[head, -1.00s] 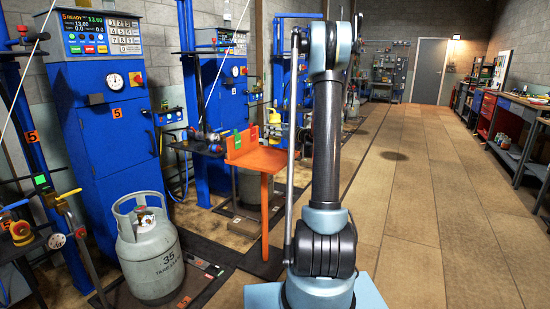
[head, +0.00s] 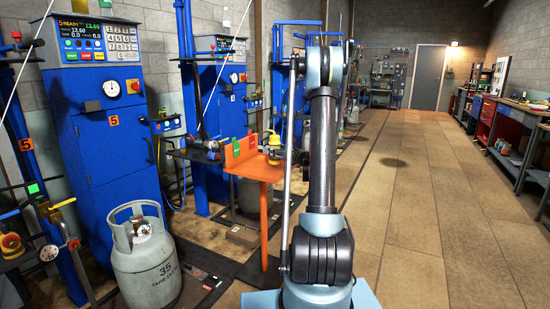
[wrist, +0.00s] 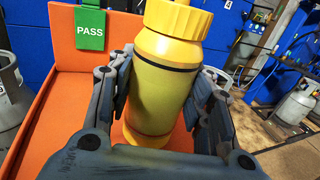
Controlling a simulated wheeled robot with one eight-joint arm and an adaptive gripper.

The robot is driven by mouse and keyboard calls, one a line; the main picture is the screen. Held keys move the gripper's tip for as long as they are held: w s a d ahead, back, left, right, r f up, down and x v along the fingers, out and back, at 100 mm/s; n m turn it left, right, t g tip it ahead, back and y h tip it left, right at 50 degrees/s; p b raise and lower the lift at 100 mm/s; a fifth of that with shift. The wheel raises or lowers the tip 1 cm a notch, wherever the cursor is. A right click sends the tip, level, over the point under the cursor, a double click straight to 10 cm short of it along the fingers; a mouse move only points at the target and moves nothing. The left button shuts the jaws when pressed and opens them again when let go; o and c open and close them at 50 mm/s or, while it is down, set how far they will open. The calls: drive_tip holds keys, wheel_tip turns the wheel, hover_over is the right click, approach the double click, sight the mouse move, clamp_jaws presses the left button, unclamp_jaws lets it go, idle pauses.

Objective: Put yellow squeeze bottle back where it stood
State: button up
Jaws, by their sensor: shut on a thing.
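The yellow squeeze bottle (wrist: 165,85) stands upright between the fingers of my gripper (wrist: 163,90) in the wrist view. The fingers are shut on its sides. Its base is over the orange shelf of a stand (wrist: 50,125); I cannot tell whether it touches. A green PASS tag (wrist: 90,28) hangs on the shelf's back wall, left of the bottle. In the head view the bottle is a small yellow shape (head: 274,140) at the right end of the orange stand (head: 258,173), and my arm partly hides the area beside it.
A grey gas cylinder (head: 147,258) stands on the floor left of the stand, before a blue filling cabinet (head: 108,150). More blue machines stand behind the stand. The floor (head: 420,210) to the right of my arm is clear, up to the workbenches.

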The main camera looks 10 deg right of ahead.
drive_tip(key=shift+f, duration=1.15)
drive_tip(key=o, duration=1.3)
drive_tip(key=shift+f, duration=0.1)
drive_tip(key=shift+c, duration=0.2)
drive_tip(key=shift+s, duration=0.1)
